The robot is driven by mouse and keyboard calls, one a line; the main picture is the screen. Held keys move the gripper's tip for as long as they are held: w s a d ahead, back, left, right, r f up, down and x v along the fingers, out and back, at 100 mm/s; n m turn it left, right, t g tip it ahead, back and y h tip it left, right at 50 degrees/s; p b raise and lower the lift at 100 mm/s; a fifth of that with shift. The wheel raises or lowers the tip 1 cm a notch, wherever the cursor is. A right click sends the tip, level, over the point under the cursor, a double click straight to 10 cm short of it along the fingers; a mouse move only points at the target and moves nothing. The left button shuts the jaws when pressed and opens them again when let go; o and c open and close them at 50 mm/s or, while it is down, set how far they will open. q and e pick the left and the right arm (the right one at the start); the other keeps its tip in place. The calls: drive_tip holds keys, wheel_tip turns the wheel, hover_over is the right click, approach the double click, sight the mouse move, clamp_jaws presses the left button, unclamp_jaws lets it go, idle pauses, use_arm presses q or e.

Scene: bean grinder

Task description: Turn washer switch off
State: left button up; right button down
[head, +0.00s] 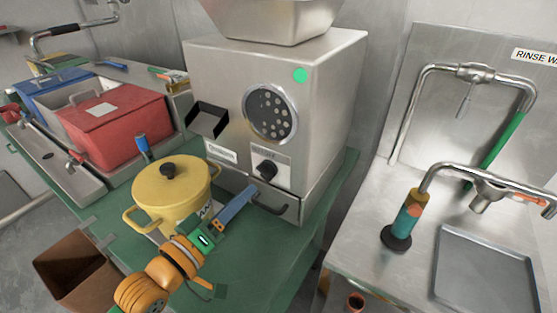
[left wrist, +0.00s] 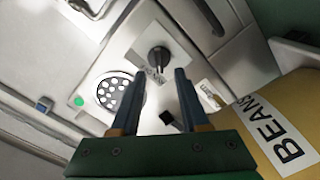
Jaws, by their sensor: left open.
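A black rotary switch knob (head: 266,170) sits on a pale labelled plate low on the front of the steel grinder (head: 225,75). I cannot read the plate's label surely. My left gripper (head: 253,187) is just in front of the knob, slightly below and left of it, with blue fingers and a green body. In the left wrist view the knob (left wrist: 158,59) shows just beyond and between the two fingertips (left wrist: 160,73). The fingers are apart and nothing is between them. I cannot tell whether a finger touches the knob. My right gripper is not in view.
A yellow pot (head: 170,195) with a lid stands left of my gripper; its BEANS label (left wrist: 278,132) shows in the left wrist view. A drawer handle (head: 268,205) sticks out below the knob. A red bin (head: 115,115) is at left; a steel sink counter (head: 375,210) is at right.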

sight(262, 176)
use_arm(q)
drive_tip(key=x, duration=0.7)
drive_tip(key=shift+s+r, duration=0.1)
drive_tip(key=shift+s, duration=0.05)
clamp_jaws()
